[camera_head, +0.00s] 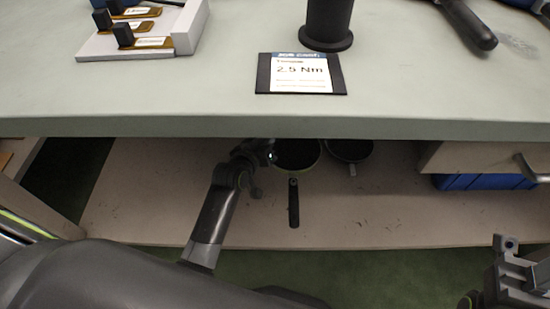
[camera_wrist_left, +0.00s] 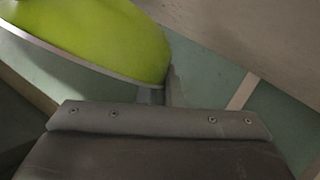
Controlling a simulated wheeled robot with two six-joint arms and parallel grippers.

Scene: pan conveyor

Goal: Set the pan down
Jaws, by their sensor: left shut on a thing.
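A pan with a lime-green surface (camera_wrist_left: 95,35) and a pale rim fills the upper left of the left wrist view. My left gripper (camera_head: 265,154) reaches under the bench top in the head view and is shut on the pan. Its fingertips and the grip are mostly hidden, and I cannot tell whether the pan touches the shelf (camera_head: 390,205). A dark pan (camera_head: 297,154) shows just right of the gripper, its black handle pointing toward me; I cannot tell whether it is the held one. My right gripper (camera_head: 487,285) is partly in view at the lower right, its opening unclear.
Another dark pan (camera_head: 350,149) lies on the shelf farther right. The bench top (camera_head: 420,80) overhangs the shelf and hides its back. A drawer (camera_head: 480,156) and a blue bin (camera_head: 485,182) stand at the right. The shelf front is largely bare.

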